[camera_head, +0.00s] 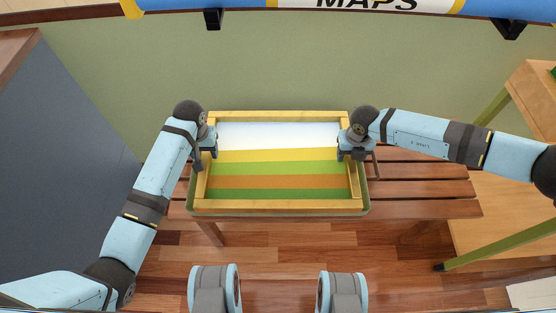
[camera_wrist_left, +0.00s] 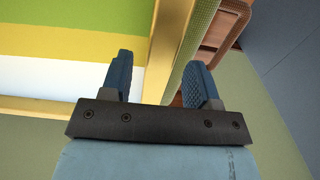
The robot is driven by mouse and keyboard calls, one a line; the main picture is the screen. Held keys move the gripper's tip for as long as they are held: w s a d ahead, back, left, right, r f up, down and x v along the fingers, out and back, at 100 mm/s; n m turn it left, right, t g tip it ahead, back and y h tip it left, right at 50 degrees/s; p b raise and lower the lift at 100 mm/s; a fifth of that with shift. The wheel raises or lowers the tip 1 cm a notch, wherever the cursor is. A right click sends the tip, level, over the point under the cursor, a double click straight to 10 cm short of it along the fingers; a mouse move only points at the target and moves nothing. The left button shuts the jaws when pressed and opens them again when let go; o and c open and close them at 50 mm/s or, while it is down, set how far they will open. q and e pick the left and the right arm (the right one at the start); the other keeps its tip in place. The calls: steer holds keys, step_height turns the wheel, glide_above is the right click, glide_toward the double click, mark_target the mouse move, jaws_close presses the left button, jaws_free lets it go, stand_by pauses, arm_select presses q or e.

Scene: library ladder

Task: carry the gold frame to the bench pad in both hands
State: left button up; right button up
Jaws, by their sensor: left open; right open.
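The gold frame (camera_head: 275,204), with a picture of white, yellow, green and orange bands, lies flat on the bench pad (camera_head: 364,206), whose greenish rim shows around its lower edge. My left gripper (camera_head: 203,152) is open at the frame's left side bar. In the left wrist view its two blue fingers (camera_wrist_left: 160,82) stand on either side of the gold bar (camera_wrist_left: 172,40), with a gap visible. The textured pad edge (camera_wrist_left: 203,30) shows beyond the bar. My right gripper (camera_head: 356,153) is open at the right side bar; its fingertips are partly hidden.
The slatted wooden bench (camera_head: 425,190) carries the pad and has bare slats to the right. A green wall (camera_head: 280,60) stands behind, with a MAPS roll (camera_head: 360,5) on brackets above. A wooden table (camera_head: 515,215) with green legs is at right, a grey-blue panel (camera_head: 60,130) at left.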

arm_select(q)
step_height(320, 180, up, 10)
arm_select(e)
step_height(320, 180, up, 12)
stand_by(0.6)
stand_by(0.4)
